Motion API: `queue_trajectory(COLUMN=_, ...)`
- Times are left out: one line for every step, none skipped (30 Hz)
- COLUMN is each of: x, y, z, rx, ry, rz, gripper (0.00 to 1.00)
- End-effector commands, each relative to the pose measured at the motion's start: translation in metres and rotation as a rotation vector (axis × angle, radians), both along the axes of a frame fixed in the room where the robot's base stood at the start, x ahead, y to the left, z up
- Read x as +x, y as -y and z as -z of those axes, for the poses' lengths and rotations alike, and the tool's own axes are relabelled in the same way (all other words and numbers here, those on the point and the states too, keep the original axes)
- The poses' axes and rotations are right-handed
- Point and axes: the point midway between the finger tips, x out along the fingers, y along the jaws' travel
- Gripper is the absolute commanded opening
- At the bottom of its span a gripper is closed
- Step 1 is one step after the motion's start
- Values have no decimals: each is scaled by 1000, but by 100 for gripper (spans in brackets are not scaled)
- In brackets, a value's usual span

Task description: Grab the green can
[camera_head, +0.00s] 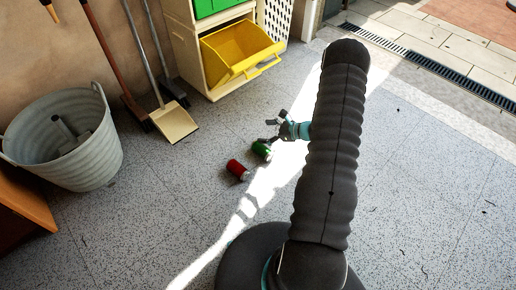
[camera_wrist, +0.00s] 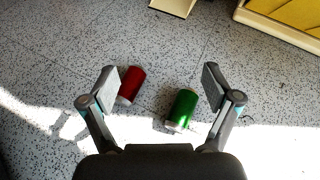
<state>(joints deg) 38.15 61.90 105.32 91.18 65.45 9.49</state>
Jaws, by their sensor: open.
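A green can (camera_wrist: 182,109) lies on its side on the speckled floor. In the wrist view it shows between the fingers, close to the right finger; its lower end reaches the sunlit patch. In the head view the green can (camera_head: 262,149) lies just below the gripper. My gripper (camera_head: 271,132) is open and empty above the floor; in the wrist view its fingers (camera_wrist: 158,80) are spread wide. A red can (camera_wrist: 131,85) lies beside the left finger, partly hidden by it. In the head view the red can (camera_head: 237,169) lies left of the green one.
A grey tub (camera_head: 62,140) stands at the left, with a dustpan (camera_head: 174,122) and brooms along the wall. A cabinet with a yellow tilt bin (camera_head: 240,52), pulled open, stands at the back. Floor around the cans is clear.

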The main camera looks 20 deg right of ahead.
Motion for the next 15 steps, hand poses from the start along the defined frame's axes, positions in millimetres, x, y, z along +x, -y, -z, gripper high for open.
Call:
queue_trajectory(x=-4, y=11, z=27, rx=39, ry=-24, rz=63, gripper=88)
queue_trajectory(x=-7, y=17, z=41, rx=60, ry=-35, rz=101, gripper=88)
queue_trajectory(x=-9, y=25, z=58, rx=85, ry=-48, rz=150, gripper=88)
queue_trajectory(x=-12, y=30, z=70, rx=103, ry=-58, rz=183, gripper=88)
queue_trajectory(x=-15, y=35, z=82, rx=121, ry=-68, rz=217, gripper=88)
queue_trajectory(x=-19, y=41, z=97, rx=142, ry=-79, rz=259, gripper=88)
queue_trajectory(x=-22, y=45, z=107, rx=157, ry=-87, rz=289, gripper=88)
queue_trajectory(x=-25, y=49, z=117, rx=172, ry=-95, rz=317, gripper=88)
queue_trajectory(x=-29, y=53, z=129, rx=187, ry=-104, rz=349, gripper=88)
queue_trajectory(x=-31, y=56, z=136, rx=197, ry=-109, rz=372, gripper=88)
queue_trajectory(x=-34, y=58, z=143, rx=206, ry=-114, rz=390, gripper=88)
queue_trajectory(x=-37, y=61, z=151, rx=216, ry=-121, rz=413, gripper=88)
queue_trajectory(x=-39, y=63, z=156, rx=222, ry=-124, rz=426, gripper=88)
queue_trajectory(x=-40, y=64, z=159, rx=227, ry=-126, rz=437, gripper=88)
queue_trajectory(x=-41, y=65, z=163, rx=232, ry=-129, rz=449, gripper=88)
